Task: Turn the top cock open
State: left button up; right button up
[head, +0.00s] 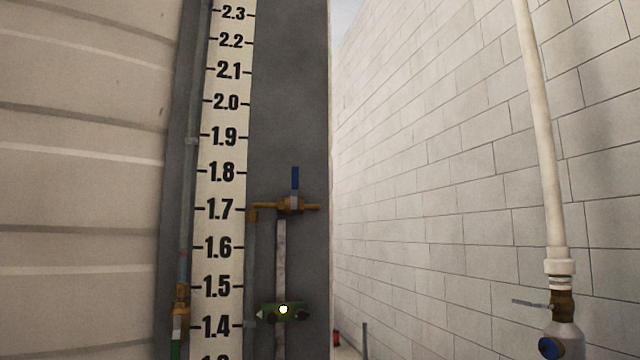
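A brass cock (289,206) sits on a short horizontal brass pipe, beside the 1.7 mark of the gauge board. Its blue lever (295,178) points straight up, across the line of that pipe. Below it, near the 1.4 mark, a green fitting (272,313) with a bright spot sits on the grey vertical pipe (281,255). Neither of my grippers shows in the head view, so I cannot see whether they are open or shut.
A white gauge board (222,150) with black numbers stands on a dark grey panel (290,90). Another brass valve (181,298) is at its lower left. At right, a white pipe (543,130) ends at a fitting with a blue part (551,347). A pale block wall (440,180) stands behind.

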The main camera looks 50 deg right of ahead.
aim_at(295, 170)
jog(key=l+z, duration=0.1)
jog(key=z, duration=1.25)
jog(key=i+j+z, duration=0.2)
jog(key=i, duration=0.4)
